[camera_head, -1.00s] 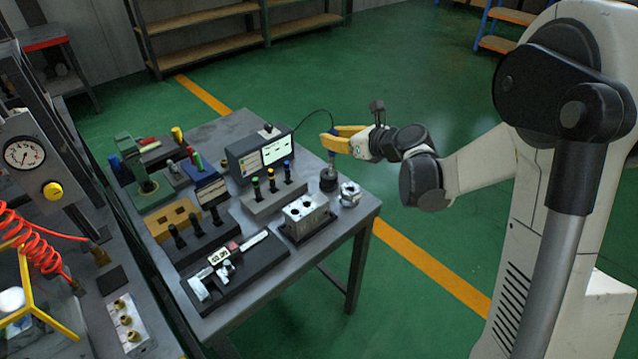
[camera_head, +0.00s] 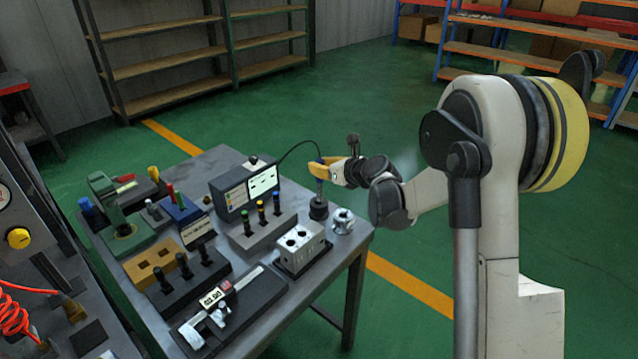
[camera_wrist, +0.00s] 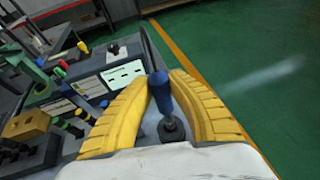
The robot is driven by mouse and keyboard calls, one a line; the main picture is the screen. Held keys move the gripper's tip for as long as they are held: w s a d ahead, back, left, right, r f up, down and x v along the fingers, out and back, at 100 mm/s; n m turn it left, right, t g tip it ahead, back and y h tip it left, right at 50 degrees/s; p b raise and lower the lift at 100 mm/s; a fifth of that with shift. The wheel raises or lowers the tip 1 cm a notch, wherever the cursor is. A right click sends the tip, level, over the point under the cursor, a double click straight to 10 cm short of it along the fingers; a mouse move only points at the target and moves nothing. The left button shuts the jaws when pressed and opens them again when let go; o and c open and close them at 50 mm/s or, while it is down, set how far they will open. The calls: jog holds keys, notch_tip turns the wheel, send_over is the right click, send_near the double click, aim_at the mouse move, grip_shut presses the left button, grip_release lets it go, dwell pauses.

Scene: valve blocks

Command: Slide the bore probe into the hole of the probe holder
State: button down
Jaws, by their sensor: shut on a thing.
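The bore probe (camera_head: 319,187) has a blue handle and a grey metal shaft, and a black cable runs from it to the gauge display. My gripper (camera_head: 319,168), with yellow fingers, is shut on the blue handle, which also shows in the wrist view (camera_wrist: 160,95). The probe stands nearly upright over the probe holder (camera_head: 318,211), a round black base near the table's far right corner. The holder also shows below the probe in the wrist view (camera_wrist: 172,131). The shaft's lower end meets the holder's top in the picture; I cannot tell how deep it sits in the hole.
The gauge display (camera_head: 248,190) stands left of the holder. A metal ported part (camera_head: 343,221) is close at its right, and a grey valve block (camera_head: 301,246) is in front. A rack of coloured plugs (camera_head: 263,232) and a caliper (camera_head: 222,305) lie further left.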

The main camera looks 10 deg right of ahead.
aim_at(319, 181)
notch_tip(319, 181, down, 4)
jog(key=shift+a+f+b, duration=0.1)
jog(key=shift+f+b, duration=0.05)
jog(key=shift+b, duration=0.95)
jog(key=c, duration=1.4)
grip_release()
jog(key=shift+o, duration=0.2)
